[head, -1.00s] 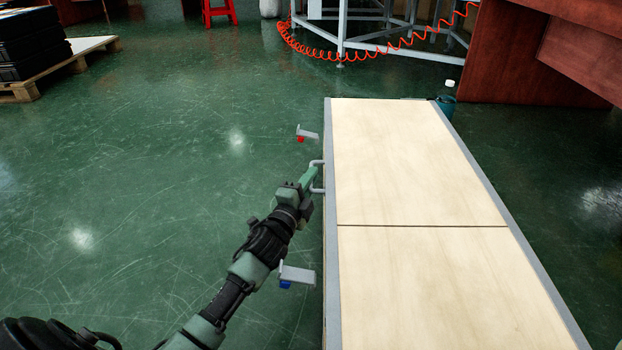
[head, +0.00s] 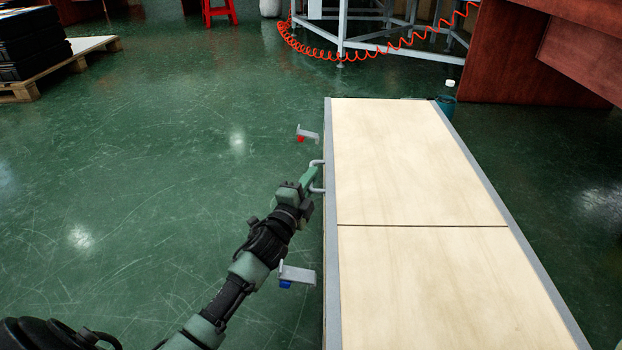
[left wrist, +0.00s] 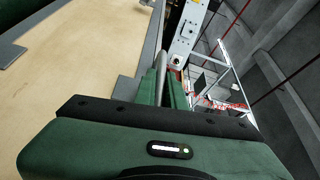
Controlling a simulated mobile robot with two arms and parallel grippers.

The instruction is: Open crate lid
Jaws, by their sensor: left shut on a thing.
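The crate is long, with a pale wooden top that is its lid (head: 410,160), edged in grey metal. The lid lies flat and closed, with a dark seam across it. A grey bar handle (head: 313,163) sticks out from the crate's left side. My left gripper (head: 312,178) is shut on this handle. In the left wrist view the handle (left wrist: 165,80) runs between the green fingers (left wrist: 163,88), next to the wooden top (left wrist: 70,50). My right gripper is in neither view.
Two grey metal brackets stick out left of the crate, one with a red part (head: 307,134), one with a blue part (head: 297,275). Green floor is free at left. A pallet (head: 85,55) with black boxes stands far left. A teal bottle (head: 446,100) is behind the crate.

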